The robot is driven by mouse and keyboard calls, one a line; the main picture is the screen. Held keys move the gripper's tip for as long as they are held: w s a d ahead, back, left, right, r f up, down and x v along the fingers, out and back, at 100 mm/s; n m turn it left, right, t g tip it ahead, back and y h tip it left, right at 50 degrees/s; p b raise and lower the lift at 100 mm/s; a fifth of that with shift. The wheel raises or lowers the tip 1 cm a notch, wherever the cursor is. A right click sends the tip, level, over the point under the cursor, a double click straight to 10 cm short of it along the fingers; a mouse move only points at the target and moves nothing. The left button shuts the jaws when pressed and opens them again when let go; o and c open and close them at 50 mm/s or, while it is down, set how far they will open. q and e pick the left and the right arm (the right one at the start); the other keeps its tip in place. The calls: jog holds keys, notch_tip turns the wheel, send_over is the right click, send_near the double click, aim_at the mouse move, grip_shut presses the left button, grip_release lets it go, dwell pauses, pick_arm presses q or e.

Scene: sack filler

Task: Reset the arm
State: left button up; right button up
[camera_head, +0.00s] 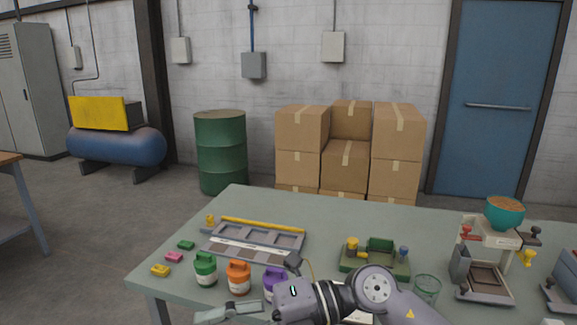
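My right arm comes in at the bottom of the view and reaches left across the table's near side. Its gripper (230,312) lies low at the bottom edge, in front of the green and orange bottles. Only part of its fingers shows, so I cannot tell whether it is open or shut. I see nothing clearly held in it. My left gripper is not in view. A small sack filler (484,262) with a teal hopper (504,212) of orange-brown grain stands on the right of the table.
The grey-green table (335,215) holds a grey tray (254,240), green bottle (205,270), orange bottle (238,277), and purple bottle (274,281) partly behind my arm. A green fixture (375,259) and glass (427,289) stand near my arm. Cardboard boxes (345,160) stand beyond.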

jog(key=w+d+r+m+t+y, duration=0.4)
jog(key=r+m+t+y, duration=0.3)
jog(key=r+m+t, duration=0.25)
jog(key=w+d+f+m+t+h, duration=0.3)
jog(key=w+d+m+t+h, duration=0.35)
jog(key=m+t, duration=0.65)
jog(key=s+d+f+m+g+h, duration=0.1)
jog(key=d+f+m+g+h, duration=0.1)
jog(key=d+f+m+h, duration=0.65)
jog(key=s+d+f+m+g+h, duration=0.15)
jog(key=d+f+m+h, duration=0.4)
jog(key=f, duration=0.65)
jog(key=s+d+f+g+h, duration=0.1)
jog(key=s+d+f+g, duration=0.2)
jog(key=s+f+g, duration=0.5)
jog(key=s+d+f+g+h, duration=0.15)
jog(key=s+f+g, duration=0.25)
jog(key=s+f, duration=0.9)
jog(key=s+f+g, duration=0.1)
jog(key=s+f, duration=0.1)
jog(key=f, duration=1)
jog(key=s+f, duration=0.2)
jog(key=f, duration=1)
jog(key=s+d+f+g, duration=0.1)
jog(key=s+d+f, duration=0.3)
jog(key=s+f, duration=1.1)
jog(key=shift+s+f+g, duration=0.15)
jog(key=shift+s+g, duration=0.15)
jog(key=shift+s, duration=0.15)
